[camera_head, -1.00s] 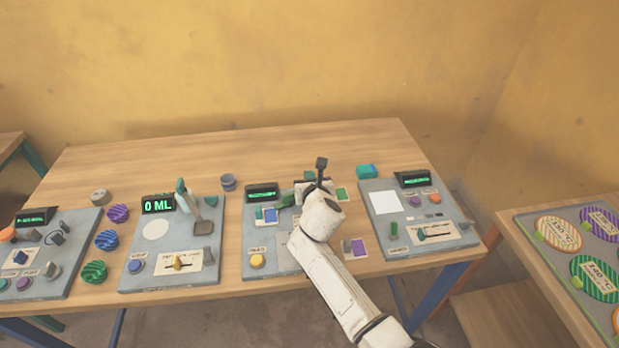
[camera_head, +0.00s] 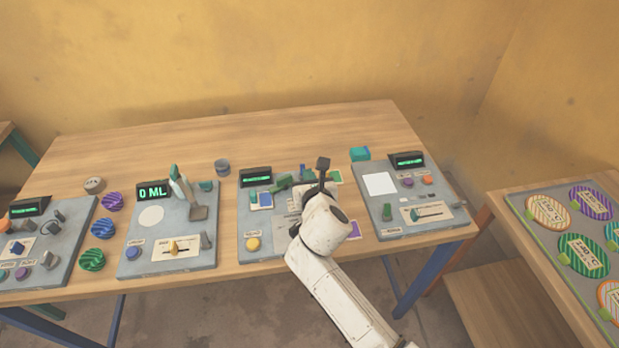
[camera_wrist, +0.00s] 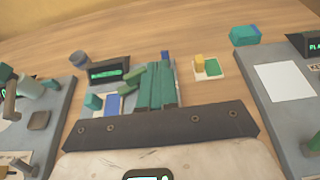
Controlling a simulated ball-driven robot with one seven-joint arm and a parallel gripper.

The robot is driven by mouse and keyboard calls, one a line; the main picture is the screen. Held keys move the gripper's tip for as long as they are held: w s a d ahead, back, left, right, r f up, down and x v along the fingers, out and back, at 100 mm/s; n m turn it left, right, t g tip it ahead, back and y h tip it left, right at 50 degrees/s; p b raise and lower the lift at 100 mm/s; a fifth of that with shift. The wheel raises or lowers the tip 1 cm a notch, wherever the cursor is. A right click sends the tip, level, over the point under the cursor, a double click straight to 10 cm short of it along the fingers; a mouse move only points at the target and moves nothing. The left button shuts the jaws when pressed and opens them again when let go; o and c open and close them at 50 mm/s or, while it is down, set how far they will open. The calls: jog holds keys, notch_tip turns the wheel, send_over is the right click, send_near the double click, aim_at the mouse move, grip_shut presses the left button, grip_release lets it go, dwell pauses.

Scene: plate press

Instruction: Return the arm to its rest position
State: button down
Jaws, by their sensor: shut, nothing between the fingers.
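My gripper (camera_wrist: 158,72) shows in the wrist view as two teal fingers side by side, shut with nothing between them. They are over the panel with the green lever (camera_wrist: 129,76). In the head view my white arm reaches up from the lower right over this same panel (camera_head: 251,220), and its wrist hides much of the panel's right half. The fingers are not clear there. The green lever also shows in the head view (camera_head: 281,184), left of my wrist.
A panel with a white square (camera_head: 380,184) stands right of my arm. A panel reading "0 ML" (camera_head: 153,192) stands left. Striped discs (camera_head: 103,229) lie farther left. A teal block (camera_head: 360,153) lies behind. A side table (camera_head: 530,240) bears striped plates. The table's back strip is clear.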

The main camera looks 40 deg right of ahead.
jog(key=shift+s+a+r, duration=0.2)
jog(key=shift+s+a, duration=0.1)
jog(key=shift+s, duration=0.15)
dwell(0.4)
jog(key=s+a+f+m+g+y, duration=0.1)
jog(key=s+m, duration=0.2)
jog(key=m, duration=0.2)
jog(key=s+a+f+m+g+y, duration=0.1)
jog(key=s+m, duration=0.2)
jog(key=m, duration=0.2)
jog(key=s+a+f+m+g+y, duration=0.1)
jog(key=s+m, duration=0.2)
jog(key=m, duration=0.3)
jog(key=shift+s+a+f, duration=0.2)
jog(key=shift+a+f, duration=0.05)
jog(key=shift+a, duration=0.15)
jog(key=s+a+f+m+g+y, duration=0.1)
jog(key=s+a+m+g+y, duration=0.35)
jog(key=s+a+m, duration=0.55)
jog(key=s+d+f+m+g+b, duration=0.1)
jog(key=s+d+f+m+g, duration=0.2)
jog(key=s+f, duration=0.4)
jog(key=s+m, duration=0.1)
jog(key=s, duration=0.3)
jog(key=shift+d, duration=0.15)
